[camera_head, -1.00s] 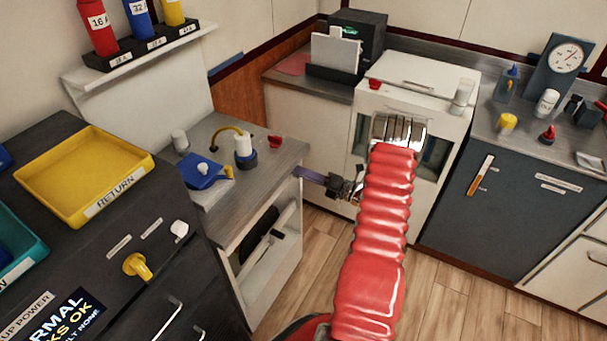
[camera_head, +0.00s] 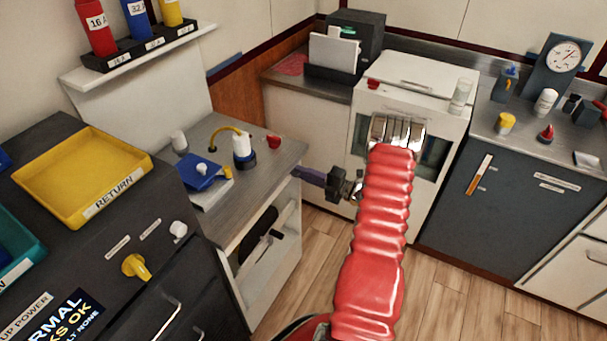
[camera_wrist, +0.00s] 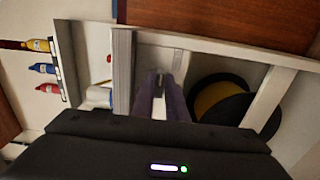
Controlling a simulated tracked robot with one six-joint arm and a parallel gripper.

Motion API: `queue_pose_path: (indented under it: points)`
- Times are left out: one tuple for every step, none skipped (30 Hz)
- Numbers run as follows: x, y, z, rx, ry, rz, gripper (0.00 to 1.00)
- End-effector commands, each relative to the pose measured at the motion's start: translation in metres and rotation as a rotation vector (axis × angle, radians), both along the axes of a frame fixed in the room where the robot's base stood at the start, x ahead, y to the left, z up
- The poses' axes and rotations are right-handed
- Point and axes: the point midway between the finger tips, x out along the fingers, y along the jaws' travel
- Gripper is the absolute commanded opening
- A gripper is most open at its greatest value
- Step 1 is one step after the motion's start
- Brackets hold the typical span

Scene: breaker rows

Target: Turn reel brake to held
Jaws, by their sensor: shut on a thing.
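My gripper (camera_head: 303,172) reaches left to the front of the open cabinet under the small grey counter. In the wrist view its two purple fingers (camera_wrist: 160,80) converge on a small pale part at the cabinet front, which I take to be the reel brake. The fingers cover most of it, and its setting cannot be read. A pale plate (camera_wrist: 178,60) is beside the fingertips. The dark reel (camera_wrist: 235,105) with a yellow core sits inside the cabinet, to the right in the wrist view. The reel (camera_head: 258,243) shows only partly in the head view.
The counter (camera_head: 265,170) holds a blue item (camera_head: 200,173), a white-and-blue bottle (camera_head: 243,150) and a red knob (camera_head: 273,142). A dark console with a yellow tray (camera_head: 68,208) stands left. A white appliance (camera_head: 435,85) stands behind my arm. Wooden floor is open below.

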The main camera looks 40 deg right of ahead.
Motion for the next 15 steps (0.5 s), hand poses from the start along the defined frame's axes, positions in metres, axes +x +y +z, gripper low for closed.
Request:
queue_pose_path:
  points:
    - [0.0001, 0.0015, -0.0029, 0.003, 0.006, 0.001, 0.0]
    - [0.0002, 0.0017, -0.003, 0.003, 0.006, 0.001, 0.0]
    - [0.0002, 0.0019, -0.0031, 0.003, 0.006, 0.002, 0.0]
    - [0.0002, 0.0021, -0.0031, 0.003, 0.006, 0.002, 0.0]
    - [0.0003, 0.0023, -0.0032, 0.003, 0.007, 0.002, 0.0]
    - [0.0004, 0.0026, -0.0033, 0.004, 0.008, 0.003, 0.0]
    - [0.0003, 0.0027, -0.0033, 0.004, 0.008, 0.003, 0.0]
    - [0.0004, 0.0029, -0.0033, 0.004, 0.008, 0.004, 0.0]
    - [0.0004, 0.0031, -0.0033, 0.004, 0.007, 0.004, 0.15]
    - [0.0004, 0.0033, -0.0032, 0.004, 0.007, 0.004, 0.17]
    - [0.0004, 0.0033, -0.0031, 0.003, 0.006, 0.005, 0.19]
    - [0.0005, 0.0033, -0.0028, 0.003, 0.005, 0.005, 0.22]
    - [0.0006, 0.0032, -0.0026, 0.003, 0.005, 0.005, 0.24]
    - [0.0006, 0.0032, -0.0023, 0.002, 0.005, 0.005, 0.26]
    - [0.0007, 0.0031, -0.002, 0.003, 0.004, 0.005, 0.29]
